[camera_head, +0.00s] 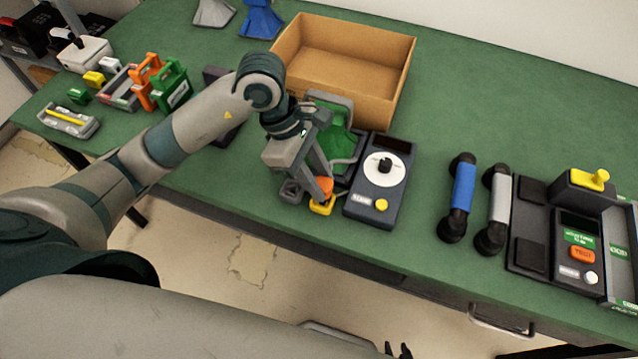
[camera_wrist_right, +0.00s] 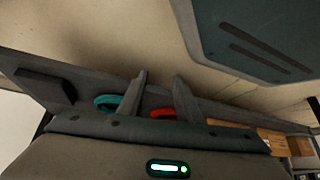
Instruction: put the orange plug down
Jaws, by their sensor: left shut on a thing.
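My left gripper (camera_head: 319,190) points down near the front edge of the green table, left of the dial box. It is shut on the orange plug (camera_head: 323,184), a small orange piece partly hidden by the fingers. Directly below it in the picture is a yellow piece (camera_head: 321,209), beside a small grey block (camera_head: 291,190). I cannot tell whether the plug touches the yellow piece. My right gripper (camera_wrist_right: 160,78) shows in the right wrist view, with its two fingers apart and nothing between their tips.
The dial box (camera_head: 380,180) with a white dial stands just right of the left gripper. A green and grey stand (camera_head: 336,130) and a cardboard box (camera_head: 345,70) are behind. Blue (camera_head: 460,195) and grey (camera_head: 496,205) handsets lie farther right. Clear tabletop separates them from the dial box.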

